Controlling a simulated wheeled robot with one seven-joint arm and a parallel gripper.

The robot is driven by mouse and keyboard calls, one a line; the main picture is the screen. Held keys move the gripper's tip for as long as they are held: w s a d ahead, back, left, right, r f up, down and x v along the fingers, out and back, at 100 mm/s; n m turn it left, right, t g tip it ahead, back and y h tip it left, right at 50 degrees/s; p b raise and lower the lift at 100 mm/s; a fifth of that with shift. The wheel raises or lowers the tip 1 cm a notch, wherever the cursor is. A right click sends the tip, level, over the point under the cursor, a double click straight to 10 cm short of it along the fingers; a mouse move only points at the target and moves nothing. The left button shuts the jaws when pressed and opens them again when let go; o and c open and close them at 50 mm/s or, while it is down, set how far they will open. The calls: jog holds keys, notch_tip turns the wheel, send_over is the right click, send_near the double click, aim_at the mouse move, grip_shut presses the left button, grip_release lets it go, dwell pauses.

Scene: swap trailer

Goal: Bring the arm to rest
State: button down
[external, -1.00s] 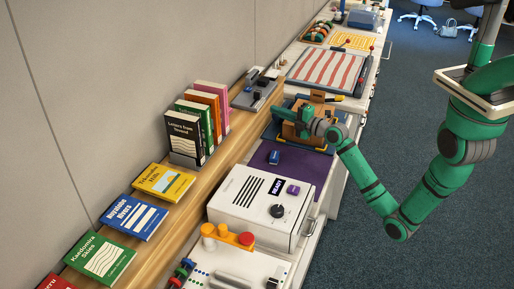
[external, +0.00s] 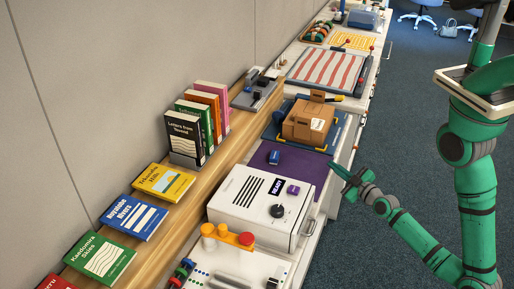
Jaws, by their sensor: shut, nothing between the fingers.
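My green arm (external: 425,238) reaches from my column at the right toward the worktop's front edge. My gripper (external: 336,170) is at the arm's left end, over or just past that edge, to the right of the purple mat. It looks shut, with nothing seen in it, and it appears apart from the objects around it. It is small in this view, so its height is hard to judge.
A cardboard box (external: 302,121) sits on a blue tray behind the purple mat (external: 302,178). A white box with a dial (external: 250,212) stands in front of the mat. Books line the wooden shelf (external: 188,211). The carpeted floor (external: 405,130) at right is clear.

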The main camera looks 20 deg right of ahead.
jog(key=s+d+m+g+h, duration=0.1)
jog(key=s+d+m, duration=0.3)
jog(key=s, duration=0.6)
jog(key=s+d+m+g+h, duration=0.1)
jog(key=s+d+m, duration=0.4)
jog(key=s, duration=0.6)
jog(key=shift+s+d+f+h, duration=0.15)
jog(key=shift+s+d+h, duration=0.15)
jog(key=shift+d+h, duration=0.6)
jog(key=shift+w+a, duration=0.1)
